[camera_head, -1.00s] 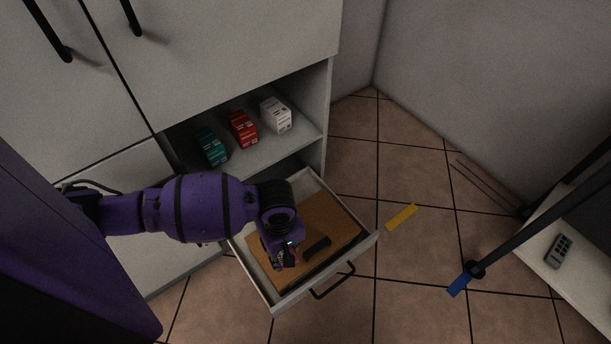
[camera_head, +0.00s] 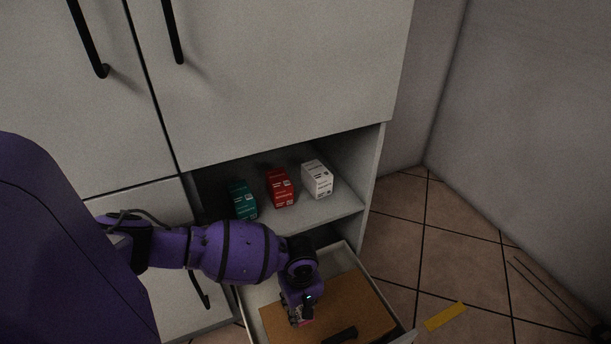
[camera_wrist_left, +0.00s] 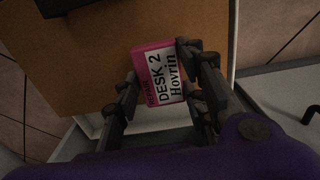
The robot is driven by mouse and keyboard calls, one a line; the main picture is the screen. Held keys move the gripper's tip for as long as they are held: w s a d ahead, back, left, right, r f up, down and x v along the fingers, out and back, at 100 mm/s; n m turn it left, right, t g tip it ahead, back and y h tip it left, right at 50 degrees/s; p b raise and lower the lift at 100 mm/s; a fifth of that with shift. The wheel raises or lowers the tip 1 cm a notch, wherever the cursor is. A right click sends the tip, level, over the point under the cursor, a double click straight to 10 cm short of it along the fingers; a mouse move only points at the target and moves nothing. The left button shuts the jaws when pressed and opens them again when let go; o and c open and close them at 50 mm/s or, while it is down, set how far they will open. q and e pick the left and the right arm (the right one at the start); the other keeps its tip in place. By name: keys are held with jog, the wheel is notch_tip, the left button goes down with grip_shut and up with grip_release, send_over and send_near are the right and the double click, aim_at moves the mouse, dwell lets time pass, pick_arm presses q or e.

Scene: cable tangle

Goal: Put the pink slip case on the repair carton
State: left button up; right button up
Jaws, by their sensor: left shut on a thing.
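The pink slip case (camera_wrist_left: 146,67) shows in the left wrist view with a white label reading "DESK 2 Hovrin". My left gripper (camera_wrist_left: 160,76) is shut on it, with one finger at each side. Three cartons stand on the open shelf: teal (camera_head: 242,200), red (camera_head: 280,188) and white (camera_head: 317,180). Their print is too small to read, so I cannot tell which is the repair carton. My right gripper is not in view.
The drawer (camera_head: 398,325) is pulled out below the shelf (camera_head: 338,211). It has a brown bottom and holds a black object (camera_head: 340,335). Cabinet doors with black handles (camera_head: 173,35) stand above. A yellow strip (camera_head: 444,316) lies on the tiled floor.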

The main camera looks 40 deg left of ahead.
pick_arm(q)
jog(key=shift+w+a+f, duration=0.15)
jog(key=shift+w+f, duration=0.2)
jog(key=shift+f, duration=0.1)
notch_tip(320, 180, down, 3)
jog(key=shift+w+f+b, duration=0.15)
jog(key=shift+f+b, duration=0.05)
jog(key=shift+b, duration=1)
jog(key=shift+r, duration=0.1)
jog(key=o, duration=0.9)
jog(key=shift+a+f, duration=0.1)
jog(key=shift+f, duration=0.1)
jog(key=shift+r, duration=0.2)
notch_tip(320, 180, up, 11)
jog(key=p, duration=0.5)
jog(key=shift+r+p, duration=0.45)
jog(key=shift+r, duration=0.05)
